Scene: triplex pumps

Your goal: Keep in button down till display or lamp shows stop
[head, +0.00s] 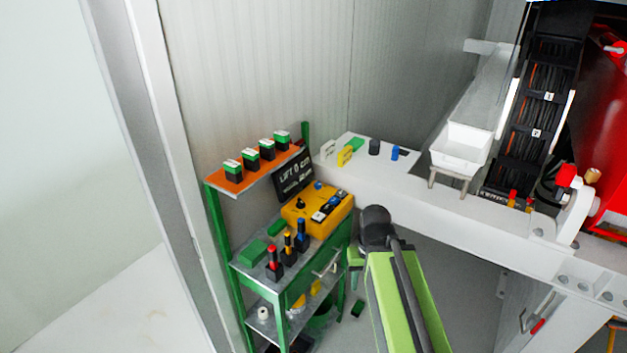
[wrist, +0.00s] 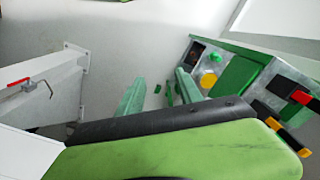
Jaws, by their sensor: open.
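A yellow control box (head: 328,222) with several knobs and buttons sits on the top shelf of a green cart in the head view. Its buttons are small, and I cannot tell which is the in button. A black display (head: 293,177) stands behind the box and reads "LIFT 0 cm", with a smaller, unreadable second line. My gripper (wrist: 158,85) shows in the wrist view with its two pale green fingers apart and nothing between them. In the head view my arm is in front and to the right of the box, and the fingers cannot be made out. The wrist view does not show the box.
The green cart (head: 238,287) also holds red, yellow and blue-topped tools (head: 287,245). An orange shelf (head: 228,187) above carries several green-and-black blocks. A white beam (head: 430,195) runs behind my arm. Red and black machinery (head: 600,120) stands at right. Floor is clear at left.

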